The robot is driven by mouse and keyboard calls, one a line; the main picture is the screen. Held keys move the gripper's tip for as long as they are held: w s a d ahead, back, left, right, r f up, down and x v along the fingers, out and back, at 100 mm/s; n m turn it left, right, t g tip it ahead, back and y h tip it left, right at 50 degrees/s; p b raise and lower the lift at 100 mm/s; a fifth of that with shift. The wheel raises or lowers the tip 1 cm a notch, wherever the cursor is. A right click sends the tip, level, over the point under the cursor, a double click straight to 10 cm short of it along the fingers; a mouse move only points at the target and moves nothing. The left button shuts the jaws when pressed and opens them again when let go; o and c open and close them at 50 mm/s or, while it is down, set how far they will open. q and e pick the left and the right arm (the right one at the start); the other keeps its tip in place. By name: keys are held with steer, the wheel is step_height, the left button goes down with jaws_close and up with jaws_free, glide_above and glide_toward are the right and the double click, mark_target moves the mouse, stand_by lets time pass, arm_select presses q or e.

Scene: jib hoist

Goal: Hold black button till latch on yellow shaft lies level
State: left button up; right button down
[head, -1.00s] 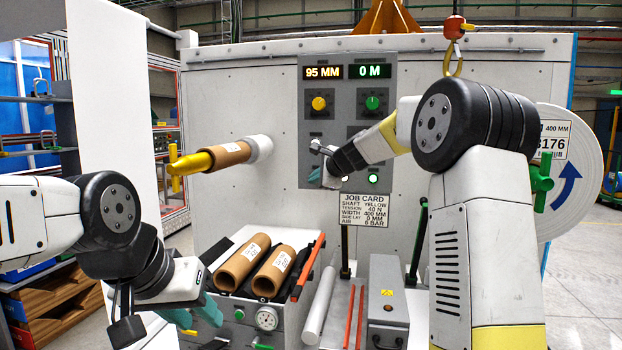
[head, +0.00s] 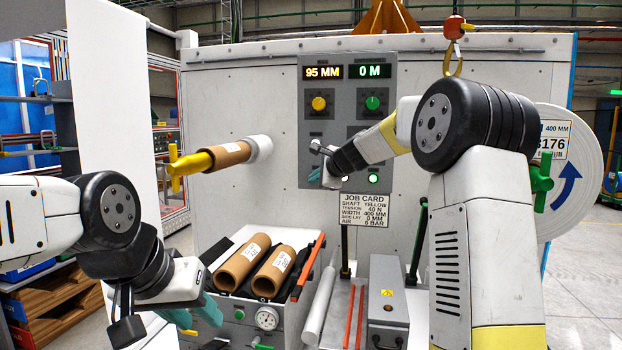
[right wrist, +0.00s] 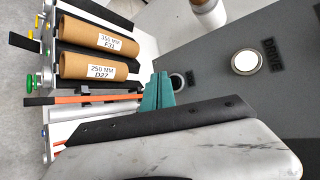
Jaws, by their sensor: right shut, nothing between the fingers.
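The yellow shaft (head: 197,162) sticks out from the left of the white machine face, with a cardboard core (head: 228,155) on it. The yellow latch (head: 174,168) at its free end stands about upright, across the shaft. My right gripper (head: 317,176) is shut and empty, its teal fingertips at the lower left of the grey control panel. In the right wrist view the shut fingers (right wrist: 158,88) are at a dark round button (right wrist: 177,82) with a pale ring, partly hidden; contact cannot be told. My left gripper (head: 194,314) is open and empty at the lower left.
The grey panel (head: 344,125) reads 95 MM and 0 M. A lit white button (right wrist: 245,62) is beside the dark one. Two cardboard cores (head: 242,267) lie on a rack near my left gripper. A job card (head: 365,210) hangs below the panel. A hoist hook (head: 453,62) hangs upper right.

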stand_by(0.4)
steer(key=shift+w+d, duration=0.1)
steer(key=shift+w, duration=0.3)
steer(key=shift+w+d, duration=0.2)
steer(key=shift+w, duration=0.25)
stand_by(2.0)
stand_by(1.8)
steer(key=shift+s+a, duration=0.3)
steer(key=shift+s, duration=0.55)
steer(key=shift+s+a, duration=0.25)
steer(key=shift+s, duration=0.55)
steer(key=shift+s+a, duration=0.2)
steer(key=shift+s, duration=0.6)
steer(key=shift+s+a, duration=0.25)
steer(key=shift+s, duration=0.55)
